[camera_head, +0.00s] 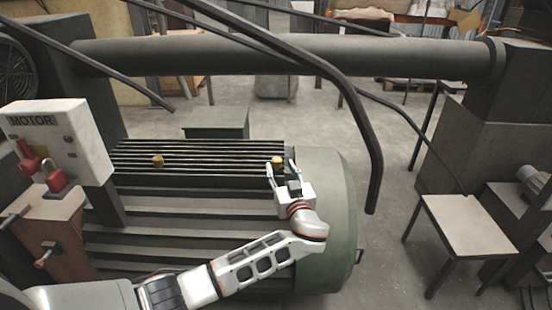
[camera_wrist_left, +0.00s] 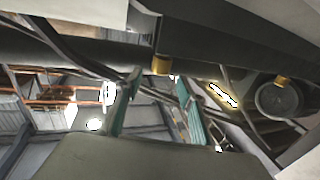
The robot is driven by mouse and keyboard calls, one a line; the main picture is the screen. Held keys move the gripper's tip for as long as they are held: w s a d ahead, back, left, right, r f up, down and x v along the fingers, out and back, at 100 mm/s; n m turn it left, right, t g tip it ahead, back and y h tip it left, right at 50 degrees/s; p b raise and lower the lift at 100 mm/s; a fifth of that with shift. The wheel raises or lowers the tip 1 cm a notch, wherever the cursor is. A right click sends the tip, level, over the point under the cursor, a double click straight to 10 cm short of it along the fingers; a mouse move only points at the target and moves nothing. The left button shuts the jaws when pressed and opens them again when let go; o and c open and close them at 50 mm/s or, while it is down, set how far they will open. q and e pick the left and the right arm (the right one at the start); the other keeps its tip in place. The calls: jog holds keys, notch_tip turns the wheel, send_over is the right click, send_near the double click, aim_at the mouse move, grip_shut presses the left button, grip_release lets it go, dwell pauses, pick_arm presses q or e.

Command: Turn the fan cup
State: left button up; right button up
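Two small brass-yellow cups stand on the ribbed top of the big green motor (camera_head: 175,222). One cup (camera_head: 157,161) is at the left, and the other cup (camera_head: 278,162) is at the right. No label shows which is the fan cup. My left gripper (camera_head: 281,169) is open at the right cup, its teal fingers spread to either side of it in the picture. In the left wrist view this nearer cup (camera_wrist_left: 161,65) shows beyond the open fingertips (camera_wrist_left: 160,82), with no clear contact. The farther cup (camera_wrist_left: 283,80) is at right. My right gripper is not in view.
A white MOTOR control box (camera_head: 60,135) with red parts stands at the left. A thick horizontal pipe (camera_head: 290,57) and a bent dark bar (camera_head: 368,125) cross above the motor. A small table (camera_head: 466,226) stands at right. A dark fan (camera_head: 15,70) is at far left.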

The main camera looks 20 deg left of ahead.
aim_at(278, 163)
pick_arm(q)
jog(key=shift+x, duration=2.75)
jog(key=shift+f, duration=0.1)
grip_shut()
